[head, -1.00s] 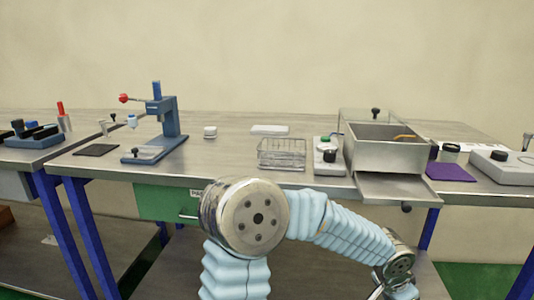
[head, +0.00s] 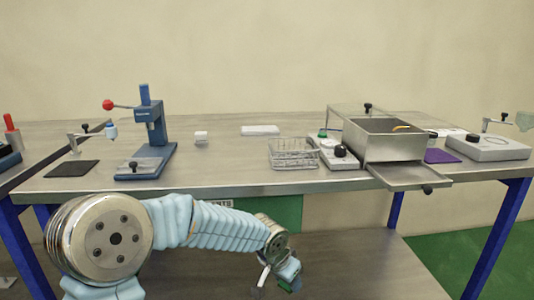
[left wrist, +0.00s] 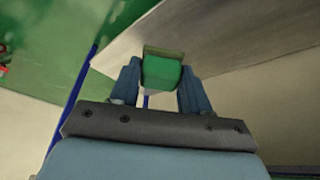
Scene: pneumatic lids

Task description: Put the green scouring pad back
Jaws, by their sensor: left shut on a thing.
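My left gripper (head: 277,276) hangs low in front of the bench in the head view, below the tabletop's front edge. It is shut on the green scouring pad (head: 289,270). In the left wrist view the green pad (left wrist: 161,72) sits between the two blue-grey fingers (left wrist: 155,85), with a dull brownish edge on top and a pale face below. The wire basket (head: 293,153) stands on the bench near its front edge, above and behind the gripper; no pad is discernible in it. My right gripper is not in view.
A steel basin (head: 385,138) with a protruding front tray (head: 411,175) stands right of the basket, beside a box with a black knob (head: 340,150). A blue press (head: 151,125) stands left.

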